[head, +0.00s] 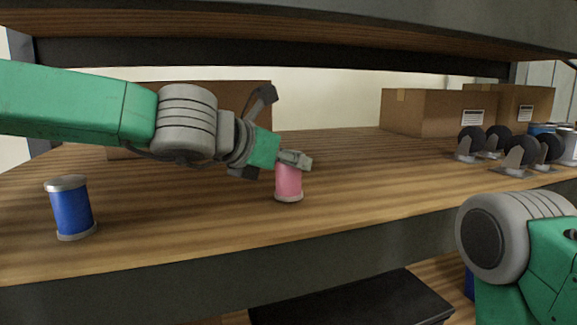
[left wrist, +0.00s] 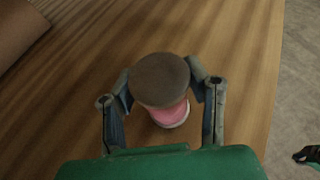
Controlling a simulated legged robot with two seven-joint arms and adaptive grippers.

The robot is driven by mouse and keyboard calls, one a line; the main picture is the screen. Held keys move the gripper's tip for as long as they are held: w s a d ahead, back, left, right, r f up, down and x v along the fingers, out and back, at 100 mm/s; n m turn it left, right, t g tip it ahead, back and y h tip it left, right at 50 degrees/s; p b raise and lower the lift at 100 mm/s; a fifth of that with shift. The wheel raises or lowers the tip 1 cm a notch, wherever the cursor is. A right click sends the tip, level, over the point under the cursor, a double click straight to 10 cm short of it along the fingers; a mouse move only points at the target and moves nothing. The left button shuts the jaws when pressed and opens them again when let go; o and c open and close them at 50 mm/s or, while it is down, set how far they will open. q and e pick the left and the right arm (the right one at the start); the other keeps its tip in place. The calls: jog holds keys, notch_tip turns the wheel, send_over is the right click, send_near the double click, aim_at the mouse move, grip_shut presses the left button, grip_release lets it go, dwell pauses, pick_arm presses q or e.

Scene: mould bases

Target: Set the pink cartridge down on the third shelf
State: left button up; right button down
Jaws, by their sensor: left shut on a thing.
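The pink cartridge (head: 289,183) is upright over the wooden shelf board (head: 190,225), near its front edge. Its base looks to be at the board, but I cannot tell whether it touches. My left gripper (head: 292,160) comes in from the left and is shut around the cartridge's upper part, hiding its top. In the left wrist view, the cartridge's grey round cap (left wrist: 160,80) sits between the two fingers of the left gripper (left wrist: 162,88), with its pink side (left wrist: 171,113) below.
A blue cartridge (head: 72,208) stands to the left on the same shelf. Cardboard boxes (head: 425,112) stand behind, and several black casters (head: 520,152) are at the right. Another shelf (head: 300,20) hangs above. Bare board lies between the two cartridges.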

pick_arm(q)
jog(key=shift+w+f, duration=0.1)
jog(key=shift+f, duration=0.2)
jog(key=shift+a+r, duration=0.1)
jog(key=shift+f, duration=0.2)
jog(key=o, duration=1.3)
jog(key=shift+c, duration=0.2)
jog(key=shift+r, duration=0.2)
jog(key=shift+s+a+r, duration=0.1)
jog(key=shift+s+a, duration=0.05)
jog(key=shift+s, duration=0.1)
jog(key=v, duration=1.1)
jog(key=shift+s+a, duration=0.2)
jog(key=shift+a, duration=0.05)
